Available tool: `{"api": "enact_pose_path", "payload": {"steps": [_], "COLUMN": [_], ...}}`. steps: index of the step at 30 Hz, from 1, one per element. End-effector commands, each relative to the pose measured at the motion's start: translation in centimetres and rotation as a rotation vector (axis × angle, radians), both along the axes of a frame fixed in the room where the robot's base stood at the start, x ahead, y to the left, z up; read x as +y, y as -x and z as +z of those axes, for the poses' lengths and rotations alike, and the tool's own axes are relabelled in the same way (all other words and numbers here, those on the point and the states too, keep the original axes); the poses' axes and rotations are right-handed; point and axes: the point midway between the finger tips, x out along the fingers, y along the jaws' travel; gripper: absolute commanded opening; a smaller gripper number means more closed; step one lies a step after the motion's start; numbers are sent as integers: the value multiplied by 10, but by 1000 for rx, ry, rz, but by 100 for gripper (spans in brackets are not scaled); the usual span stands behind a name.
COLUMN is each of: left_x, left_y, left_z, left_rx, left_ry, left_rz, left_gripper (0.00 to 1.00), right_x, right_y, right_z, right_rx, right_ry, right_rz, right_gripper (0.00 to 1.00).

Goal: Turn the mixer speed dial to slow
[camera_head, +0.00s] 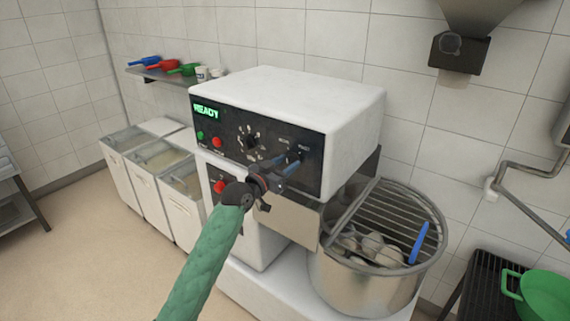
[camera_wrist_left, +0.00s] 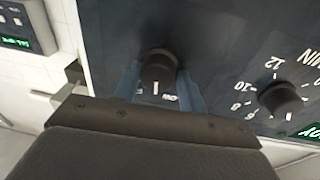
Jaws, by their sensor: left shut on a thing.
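The mixer speed dial (camera_wrist_left: 158,68) is a round black knob on the mixer's dark control panel (camera_wrist_left: 225,45). My left gripper (camera_head: 291,161) reaches it at the panel's right part, and in the left wrist view its two blue fingers (camera_wrist_left: 160,82) stand on either side of the knob, shut on it. A white pointer mark on the knob points down in that view, towards the palm. A label ending in "OW" shows partly beside the mark; the rest is hidden. In the head view the fingers largely cover the knob. My right gripper is not in view.
A timer knob (camera_head: 252,143) with a number ring, green and red buttons (camera_head: 217,142) and a green READY display (camera_head: 206,110) share the panel. The steel bowl (camera_head: 355,285) with its wire guard (camera_head: 400,225) stands below right. White bins (camera_head: 180,205) stand left.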

Motion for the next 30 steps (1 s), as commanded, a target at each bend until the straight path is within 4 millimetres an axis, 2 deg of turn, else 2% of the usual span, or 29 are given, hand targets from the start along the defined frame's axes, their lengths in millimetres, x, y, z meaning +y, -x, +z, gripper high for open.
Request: {"api": "enact_pose_path", "payload": {"steps": [4,15,24,30], "left_x": [-4,-4,-4,-4], "left_y": [2,2,2,1], "left_z": [-4,-3,-2,-2], "left_rx": [86,238,292,301], "left_ry": [105,318,395,409], "left_rz": [-5,-6,-5,-5], "left_gripper": [19,19,19,19], "right_x": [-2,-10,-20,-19], "right_y": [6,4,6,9], "right_z": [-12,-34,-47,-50], "right_rx": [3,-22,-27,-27], "right_ry": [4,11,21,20], "right_rz": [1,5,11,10], "right_gripper": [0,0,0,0]}}
